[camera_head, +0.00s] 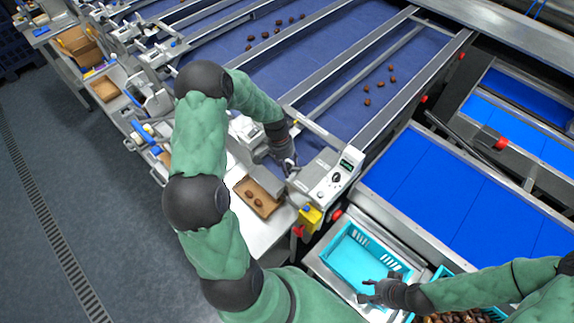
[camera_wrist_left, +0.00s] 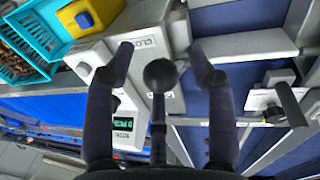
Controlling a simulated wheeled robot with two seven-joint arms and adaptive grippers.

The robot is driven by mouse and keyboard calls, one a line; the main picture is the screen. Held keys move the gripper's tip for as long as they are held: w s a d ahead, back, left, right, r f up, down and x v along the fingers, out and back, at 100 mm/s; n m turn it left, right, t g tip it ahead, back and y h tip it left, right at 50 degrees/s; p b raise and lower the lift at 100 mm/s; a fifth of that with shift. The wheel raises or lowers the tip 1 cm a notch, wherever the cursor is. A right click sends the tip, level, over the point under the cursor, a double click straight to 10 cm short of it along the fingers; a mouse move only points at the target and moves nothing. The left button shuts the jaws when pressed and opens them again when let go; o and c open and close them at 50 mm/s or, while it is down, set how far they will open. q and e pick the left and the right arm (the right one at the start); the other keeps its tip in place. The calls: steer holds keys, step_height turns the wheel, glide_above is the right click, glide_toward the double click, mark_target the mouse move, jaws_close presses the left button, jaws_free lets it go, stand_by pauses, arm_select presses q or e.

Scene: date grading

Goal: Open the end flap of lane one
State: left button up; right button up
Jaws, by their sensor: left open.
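My left gripper (camera_head: 286,160) is at the near end of a blue belt lane (camera_head: 372,95), beside a white control box (camera_head: 328,178). In the left wrist view, its two fingers (camera_wrist_left: 163,70) are open and apart. A black ball knob on a dark stem (camera_wrist_left: 160,76) stands between them; contact cannot be made out. A pale housing with a printed label (camera_wrist_left: 146,43) lies behind the knob. The lane's end flap is not clearly distinguishable in either view. My right gripper (camera_head: 380,291) appears open and empty above the turquoise crate (camera_head: 345,262).
A brown tray (camera_head: 257,198) with a few dates sits left of the control box. A yellow block (camera_head: 310,215) is at the box's front. Another black lever (camera_wrist_left: 291,104) stands on a neighbouring housing. Dates lie on the belts. A filled crate is at the bottom right.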

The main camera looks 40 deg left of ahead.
arm_select(q)
steer(key=shift+w+d+f, duration=0.1)
steer(key=shift+f, duration=0.4)
jaws_close()
